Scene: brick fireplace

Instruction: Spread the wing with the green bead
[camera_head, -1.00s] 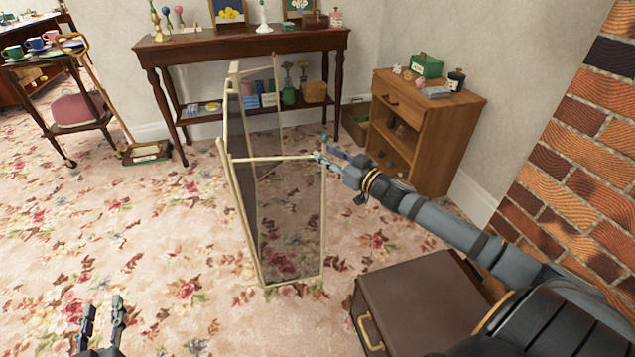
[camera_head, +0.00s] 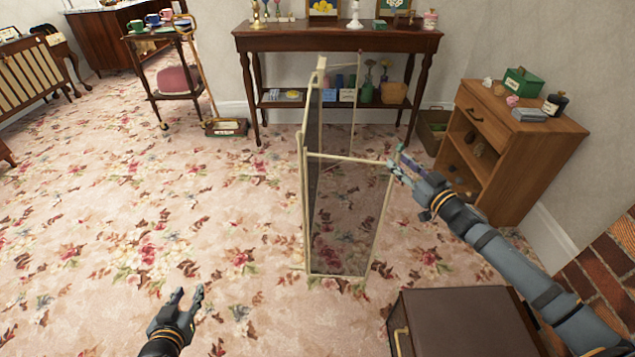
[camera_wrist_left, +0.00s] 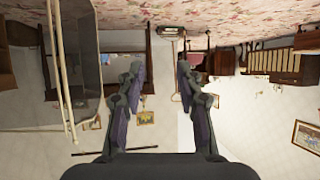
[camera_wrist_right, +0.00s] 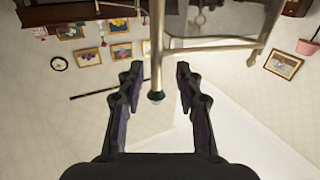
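A folding screen with a cream frame and dark mesh (camera_head: 340,225) stands on the carpet, its near wing folded at an angle to the rest. A small greenish bead (camera_head: 391,164) shows at the near wing's top right corner. My right gripper (camera_head: 401,168) is at that corner. In the right wrist view its fingers (camera_wrist_right: 155,82) are spread on either side of the post, whose tip is a dark bead (camera_wrist_right: 156,96); neither finger clearly touches it. My left gripper (camera_head: 188,297) is open and empty above the carpet, left of the screen; its fingers (camera_wrist_left: 160,78) are wide apart.
A brown case (camera_head: 465,325) stands right of the screen, below my right arm. A wooden cabinet (camera_head: 540,135) is behind my right arm. A dark console table (camera_head: 330,40) stands behind the screen. The carpet (camera_head: 150,220) to the left is clear.

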